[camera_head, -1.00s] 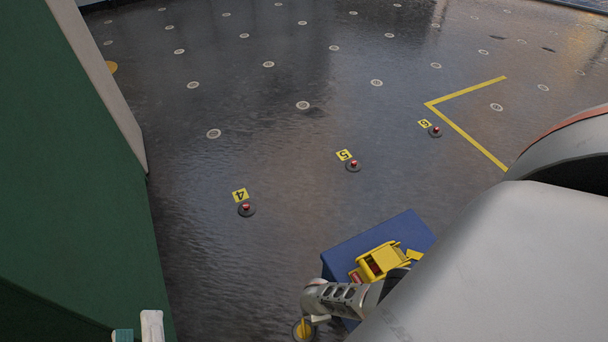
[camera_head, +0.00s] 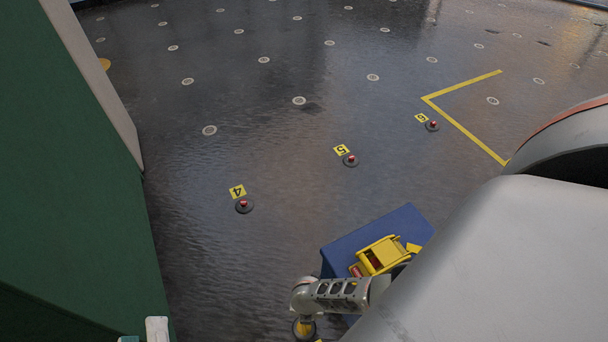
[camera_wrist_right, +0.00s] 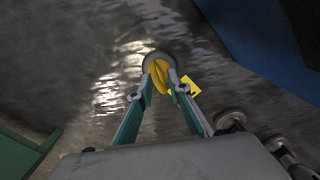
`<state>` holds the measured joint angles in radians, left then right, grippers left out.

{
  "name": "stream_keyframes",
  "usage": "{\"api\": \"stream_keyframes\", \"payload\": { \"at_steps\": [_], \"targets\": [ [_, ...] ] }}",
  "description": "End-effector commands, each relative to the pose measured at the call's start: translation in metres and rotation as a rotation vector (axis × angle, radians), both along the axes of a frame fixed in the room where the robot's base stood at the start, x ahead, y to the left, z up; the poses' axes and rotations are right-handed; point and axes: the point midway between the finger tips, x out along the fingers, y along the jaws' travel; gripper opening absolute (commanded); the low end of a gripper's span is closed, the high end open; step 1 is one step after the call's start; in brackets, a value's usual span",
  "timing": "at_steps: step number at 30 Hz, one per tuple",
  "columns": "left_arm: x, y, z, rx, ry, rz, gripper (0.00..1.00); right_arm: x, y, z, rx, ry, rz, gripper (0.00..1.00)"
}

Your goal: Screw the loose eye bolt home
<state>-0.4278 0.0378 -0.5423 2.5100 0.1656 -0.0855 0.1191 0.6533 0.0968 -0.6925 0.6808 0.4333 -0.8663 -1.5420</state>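The yellow eye bolt (camera_wrist_right: 156,68) shows in the right wrist view between the fingertips of my right gripper (camera_wrist_right: 160,74), over a dark round base on the floor. The fingers come close together with yellow filling the gap, so the gripper looks shut on it. Fingers hide part of the bolt; its thread is not visible. In the head view yellow shows under my right wrist (camera_head: 305,327) at the bottom edge. Of my left gripper (camera_head: 146,333) only a white and teal bit shows at the bottom left; its opening cannot be told.
Red-topped round floor fittings with yellow plates, such as the one by plate 4 (camera_head: 244,205), lie beyond. A green structure (camera_head: 75,190) fills the left. The middle floor is open.

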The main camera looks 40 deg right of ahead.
Motion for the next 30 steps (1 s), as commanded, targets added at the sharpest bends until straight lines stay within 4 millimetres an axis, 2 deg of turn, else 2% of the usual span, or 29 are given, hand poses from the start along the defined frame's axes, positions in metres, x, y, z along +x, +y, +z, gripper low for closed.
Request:
{"api": "stream_keyframes", "payload": {
  "at_steps": [1,10,18,22,30],
  "targets": [
    [-0.002,0.000,-0.015,0.000,0.027,0.000,0.40,-0.036,0.031,-0.014,0.030,0.041,0.100,0.18],
    [-0.006,0.000,-0.041,0.000,0.076,0.001,0.40,-0.043,0.030,-0.019,0.028,0.052,0.616,0.18],
    [-0.011,0.000,-0.065,0.000,0.121,0.000,0.40,-0.039,0.027,-0.017,0.022,0.049,1.078,0.18],
    [-0.011,0.000,-0.066,0.000,0.124,0.001,0.40,-0.031,0.027,-0.012,0.017,0.040,1.179,0.18],
    [-0.011,0.000,-0.063,-0.001,0.117,0.001,0.40,-0.024,0.025,-0.008,0.010,0.031,1.185,0.18]
  ]
}}
